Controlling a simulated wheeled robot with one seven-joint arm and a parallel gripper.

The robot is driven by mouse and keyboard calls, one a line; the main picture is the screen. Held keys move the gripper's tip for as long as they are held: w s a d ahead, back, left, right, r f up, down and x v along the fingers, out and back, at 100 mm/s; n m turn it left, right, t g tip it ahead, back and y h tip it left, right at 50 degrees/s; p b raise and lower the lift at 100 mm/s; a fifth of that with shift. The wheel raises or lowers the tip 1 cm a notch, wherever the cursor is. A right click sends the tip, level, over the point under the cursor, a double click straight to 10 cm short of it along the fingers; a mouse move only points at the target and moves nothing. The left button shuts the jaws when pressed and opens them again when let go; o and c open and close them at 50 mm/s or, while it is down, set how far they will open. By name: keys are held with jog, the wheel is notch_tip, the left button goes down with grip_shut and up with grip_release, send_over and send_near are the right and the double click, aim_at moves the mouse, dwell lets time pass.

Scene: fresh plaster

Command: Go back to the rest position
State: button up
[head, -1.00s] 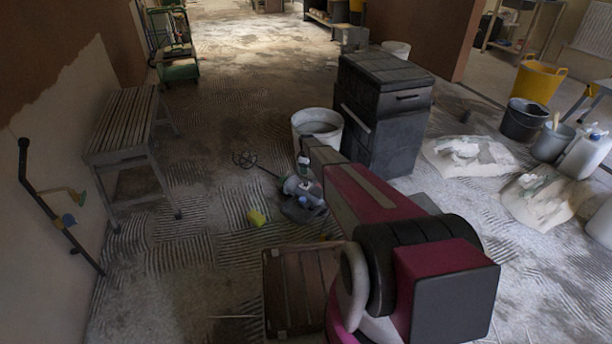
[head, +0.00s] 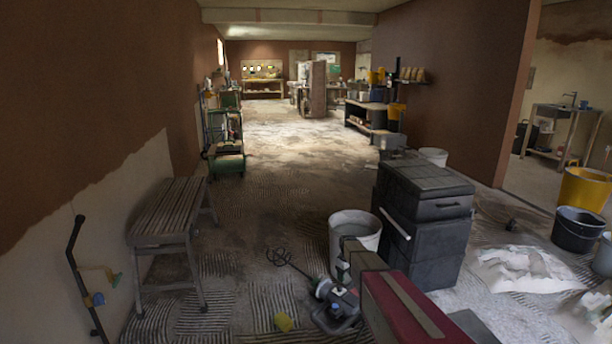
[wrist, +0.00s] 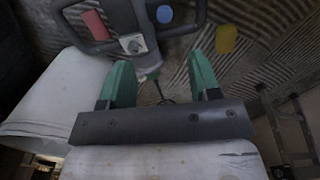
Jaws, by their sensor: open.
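My gripper (wrist: 160,82) is open in the wrist view, its two green fingers apart. A hand-held mixer (wrist: 135,43) with a grey handle and red and blue parts shows beyond them. Its shaft appears between the fingers, and I see no grip on it. In the head view my maroon and dark arm reaches forward from the lower right. Its end is by the white bucket (head: 354,225), above the mixer (head: 335,306) on the floor. The fingers cannot be made out there.
A dark stacked toolbox (head: 425,215) stands just right of the bucket. A slatted bench (head: 168,212) is at left, beside a wall. A yellow object (head: 284,322) lies on the floor. Black and yellow buckets (head: 583,190) stand at right.

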jog(key=s+r+m, duration=0.2)
jog(key=s+r, duration=0.4)
jog(key=s, duration=0.5)
jog(key=s+r+m, duration=0.3)
jog(key=s+r, duration=0.3)
jog(key=s, duration=0.5)
jog(key=s+r+m, duration=0.3)
jog(key=s+r, duration=0.3)
jog(key=s, duration=0.5)
jog(key=shift+r, duration=0.35)
